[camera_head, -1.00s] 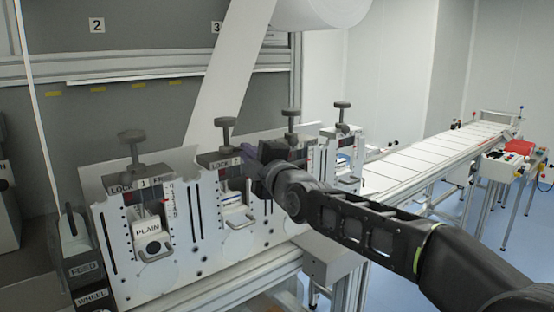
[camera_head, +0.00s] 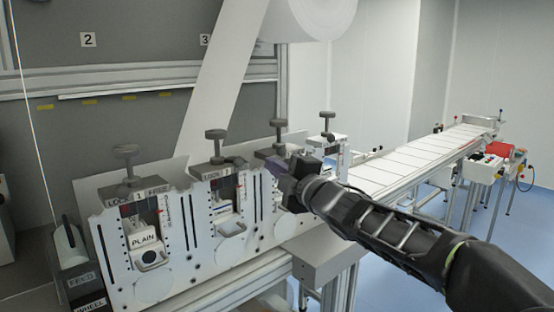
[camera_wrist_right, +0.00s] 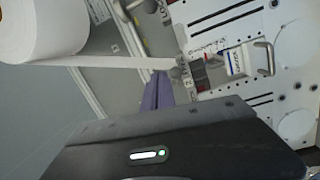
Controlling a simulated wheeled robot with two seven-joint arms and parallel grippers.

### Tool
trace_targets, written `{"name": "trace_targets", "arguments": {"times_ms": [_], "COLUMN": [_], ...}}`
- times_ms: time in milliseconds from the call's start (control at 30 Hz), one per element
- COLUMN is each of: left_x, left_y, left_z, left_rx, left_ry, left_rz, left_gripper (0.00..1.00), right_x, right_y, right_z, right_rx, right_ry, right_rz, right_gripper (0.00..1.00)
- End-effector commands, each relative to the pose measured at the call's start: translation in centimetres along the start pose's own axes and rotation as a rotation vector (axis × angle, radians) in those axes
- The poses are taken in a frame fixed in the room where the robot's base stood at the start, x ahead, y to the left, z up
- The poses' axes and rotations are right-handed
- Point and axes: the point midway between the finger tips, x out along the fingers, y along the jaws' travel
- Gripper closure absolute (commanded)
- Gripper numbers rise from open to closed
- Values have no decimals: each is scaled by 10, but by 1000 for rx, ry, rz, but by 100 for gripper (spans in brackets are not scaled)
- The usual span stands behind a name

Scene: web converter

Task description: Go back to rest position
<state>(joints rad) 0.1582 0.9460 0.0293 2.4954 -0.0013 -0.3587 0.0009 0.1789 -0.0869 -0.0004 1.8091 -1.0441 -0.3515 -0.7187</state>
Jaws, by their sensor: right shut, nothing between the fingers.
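My right gripper (camera_head: 276,166) is in front of the white machine panel (camera_head: 185,250), near the third lock station and below its dark knob (camera_head: 279,125). Its fingers are shut with nothing between them. In the right wrist view the purple fingers (camera_wrist_right: 157,92) show beyond the dark wrist housing, beside a lock station (camera_wrist_right: 235,62). I cannot tell whether they touch the panel. My right arm comes in from the lower right and hides part of the third station. My left gripper is not in view.
Several knobbed lock stations line the panel, with a "PLAIN" block (camera_head: 146,241) in the first. A white web (camera_head: 215,80) runs down from a large roll (camera_head: 318,14). A long conveyor (camera_head: 420,160) and a control box (camera_head: 486,168) stand at right. Blue floor is open there.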

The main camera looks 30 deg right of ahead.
Motion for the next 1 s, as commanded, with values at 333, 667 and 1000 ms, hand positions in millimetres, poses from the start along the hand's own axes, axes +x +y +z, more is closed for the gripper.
{"name": "trace_targets", "arguments": {"times_ms": [333,667,1000], "left_x": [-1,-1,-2], "left_y": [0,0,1], "left_z": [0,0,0], "left_rx": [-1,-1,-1], "left_ry": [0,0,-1], "left_rz": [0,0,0], "left_gripper": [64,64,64], "right_x": [-3,-3,6], "right_y": [0,0,-102], "right_z": [6,6,3], "right_rx": [1,9,616], "right_ry": [0,1,-75], "right_rz": [-1,-1,-119], "right_gripper": [100,100,100]}}
